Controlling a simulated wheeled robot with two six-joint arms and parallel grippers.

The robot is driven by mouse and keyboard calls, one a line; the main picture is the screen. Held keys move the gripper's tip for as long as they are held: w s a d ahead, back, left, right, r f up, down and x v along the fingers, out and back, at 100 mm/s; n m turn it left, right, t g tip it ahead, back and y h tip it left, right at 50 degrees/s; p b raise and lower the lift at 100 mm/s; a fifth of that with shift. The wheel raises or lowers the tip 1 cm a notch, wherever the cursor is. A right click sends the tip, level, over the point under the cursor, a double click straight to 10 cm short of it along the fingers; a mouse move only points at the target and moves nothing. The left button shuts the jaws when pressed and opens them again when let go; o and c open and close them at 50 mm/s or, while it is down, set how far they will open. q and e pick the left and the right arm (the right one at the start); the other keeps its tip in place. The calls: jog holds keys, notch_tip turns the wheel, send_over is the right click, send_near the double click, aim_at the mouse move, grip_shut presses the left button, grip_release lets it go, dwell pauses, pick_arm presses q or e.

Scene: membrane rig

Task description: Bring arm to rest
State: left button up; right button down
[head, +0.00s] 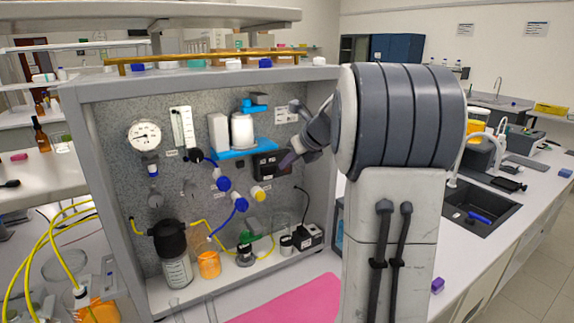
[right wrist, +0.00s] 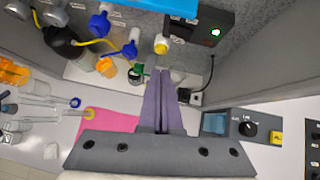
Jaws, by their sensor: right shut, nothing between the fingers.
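My right gripper (head: 286,160) is in front of the upper right part of the grey speckled rig panel (head: 115,110), with its arm filling the right middle of the head view. Its two purple-grey fingers (right wrist: 164,78) are together and hold nothing in the right wrist view. In the head view the fingertips overlap the right side of a dark box (head: 263,172); I cannot tell whether they touch it. This box (right wrist: 195,30) shows a green light in the right wrist view. My left gripper is not in view.
Blue valves (head: 221,184) and a yellow-capped valve (head: 258,193) sit on the panel. A dark-lidded bottle (head: 177,272) and an orange-filled jar (head: 209,265) stand on the rig's base. A pink mat (head: 290,304) lies in front. A device with a knob (right wrist: 240,125) stands right of the fingers.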

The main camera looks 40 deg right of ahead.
jog(key=shift+a, duration=0.1)
dwell(0.5)
jog(key=s+a+f+n+g+y+b, duration=0.1)
jog(key=s+a+f+n+g+y, duration=0.3)
jog(key=a+n, duration=0.9)
jog(key=s+a+f+n+g+h, duration=0.15)
jog(key=s+a+f+n, duration=0.55)
jog(key=a, duration=1)
jog(key=s+a+f+n+g+h, duration=0.1)
jog(key=s+a+f+n, duration=0.2)
jog(key=s+n, duration=0.7)
jog(key=s+a+f+n+g+h+b, duration=0.1)
jog(key=s+a+f+n+g, duration=0.1)
jog(key=s+n, duration=0.8)
jog(key=a+f+n, duration=0.1)
jog(key=f+n, duration=0.1)
jog(key=shift+a+n, duration=0.3)
jog(key=shift+n, duration=0.1)
